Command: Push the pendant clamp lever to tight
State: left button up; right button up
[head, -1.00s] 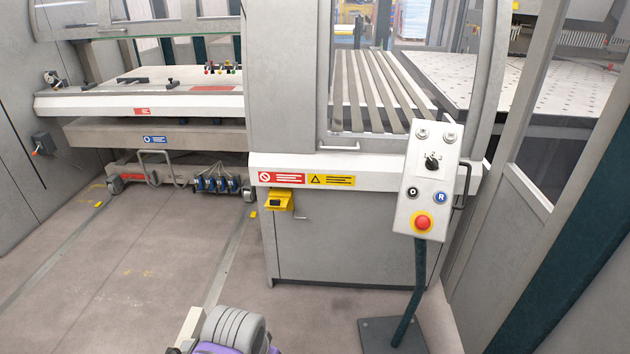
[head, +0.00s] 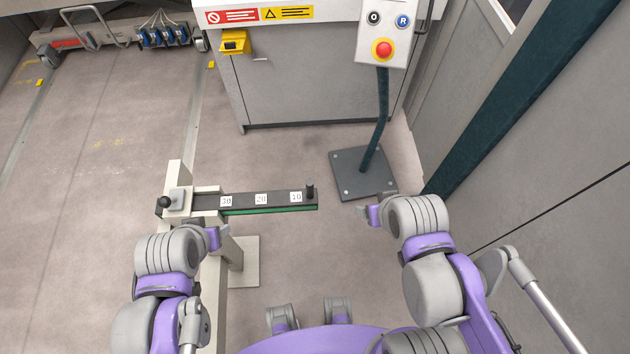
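The control pendant (head: 384,35) stands on a dark bent post with a square foot plate; its top is cut off by the frame edge. I cannot make out a clamp lever on its visible part. A black ball knob (head: 164,202) sits at the left end of a scale arm on a pale post; whether it belongs to a clamp lever I cannot tell. My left gripper (head: 218,236) is just below the scale arm, near the pale post. My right gripper (head: 373,213) is right of the scale arm, near the foot plate. Both seem empty; their finger gaps are unclear.
The scale arm (head: 278,199) carries labels 30, 20, 10 and a black peg at its right end. The pendant's foot plate (head: 350,182) lies on the floor behind my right gripper. The machine cabinet (head: 310,85) is behind. A grey wall (head: 560,190) closes the right side.

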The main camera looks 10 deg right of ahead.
aim_at(164, 202)
jog(key=u, duration=1.35)
jog(key=j+u, duration=0.25)
jog(key=j, duration=0.15)
jog(key=k, duration=0.05)
